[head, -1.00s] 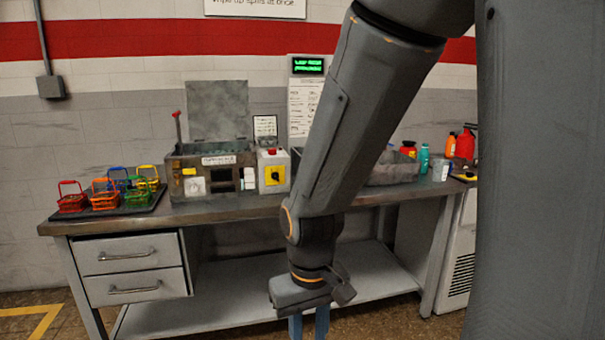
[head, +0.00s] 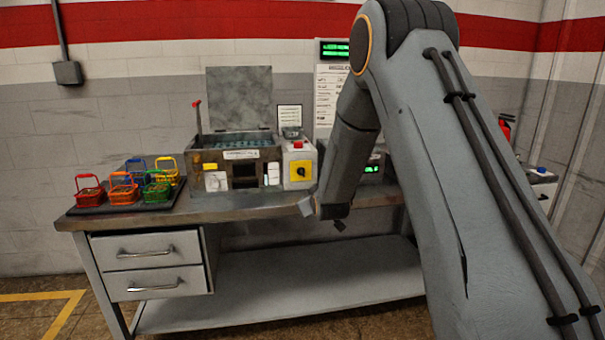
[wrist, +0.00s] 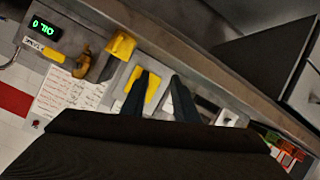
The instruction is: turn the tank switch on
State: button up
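The tank (head: 235,150) is a grey box with its lid raised, on the bench. Its front has a dial plate (head: 216,181), a dark window and white switch-like pieces (head: 273,174). Beside it stands a box with a yellow square control (head: 300,171) and a red button on top. I cannot tell which control is the tank switch. My gripper (head: 322,215) is low at the bench's front edge, right of the yellow control. In the wrist view my gripper (wrist: 162,88) is open and empty, with a yellow plate (wrist: 150,88) seen beyond the fingers.
Coloured baskets (head: 120,190) stand on a dark mat at the bench's left end. A green display (head: 372,169) sits right of my forearm; a lit display also shows in the wrist view (wrist: 45,28). My arm hides the bench's right side. Drawers (head: 150,265) are below left.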

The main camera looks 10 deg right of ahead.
aim_at(301, 172)
jog(key=shift+w+r+n+t+p, duration=0.35)
jog(key=shift+w+t, duration=0.4)
jog(key=shift+w, duration=1.7)
jog(key=shift+w+r+n+t+p, duration=0.1)
jog(key=shift+w+r+t+p, duration=0.35)
jog(key=shift+w, duration=2.05)
jog(key=shift+w+r+n+t+p, duration=0.2)
jog(key=shift+w+r+t, duration=0.55)
jog(key=shift+w, duration=1.7)
jog(key=shift+f+t, duration=0.25)
jog(key=shift+f, duration=0.05)
grip_shut()
